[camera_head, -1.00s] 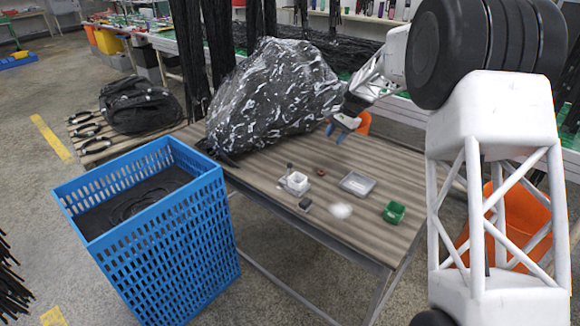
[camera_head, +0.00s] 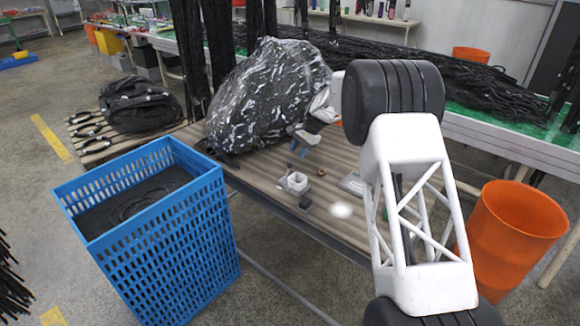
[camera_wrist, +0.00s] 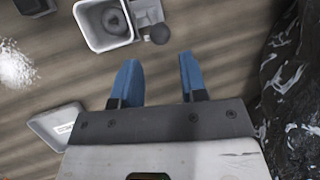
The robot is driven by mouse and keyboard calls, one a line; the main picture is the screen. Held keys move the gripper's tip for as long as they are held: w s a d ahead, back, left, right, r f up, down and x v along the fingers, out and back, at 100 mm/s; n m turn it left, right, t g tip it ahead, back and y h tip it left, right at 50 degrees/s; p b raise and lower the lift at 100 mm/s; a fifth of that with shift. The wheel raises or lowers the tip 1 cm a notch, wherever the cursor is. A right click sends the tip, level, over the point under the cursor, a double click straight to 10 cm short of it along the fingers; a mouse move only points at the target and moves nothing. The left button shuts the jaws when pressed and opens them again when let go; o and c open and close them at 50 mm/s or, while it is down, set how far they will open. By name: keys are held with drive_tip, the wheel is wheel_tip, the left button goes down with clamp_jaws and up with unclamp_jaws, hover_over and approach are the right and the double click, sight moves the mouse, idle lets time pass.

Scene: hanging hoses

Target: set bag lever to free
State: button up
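A small white open box (camera_head: 297,183) stands on the table, with a grey upright lever (camera_head: 289,169) at its left side. In the wrist view the white box (camera_wrist: 104,26) shows at the top, with a round grey knob (camera_wrist: 160,34) beside it, perhaps the lever's end. I see no marking for free. A large black plastic bag (camera_head: 262,95) with white glints lies behind; its side shows in the wrist view (camera_wrist: 292,100). My gripper (camera_wrist: 160,82) has its blue fingers apart with nothing between them. It is above the table, near the bag, its fingertips apart from the knob.
The wooden table (camera_head: 265,175) also holds a grey tray (camera_head: 352,184), a small dark box (camera_head: 305,203), a white pile (camera_head: 341,210) and a small reddish-brown thing (camera_head: 321,172). A blue crate (camera_head: 150,235) stands at the front left. An orange bin (camera_head: 515,225) stands at the right.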

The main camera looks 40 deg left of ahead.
sight(290, 165)
drive_tip(key=shift+x, duration=3.9)
clamp_jaws()
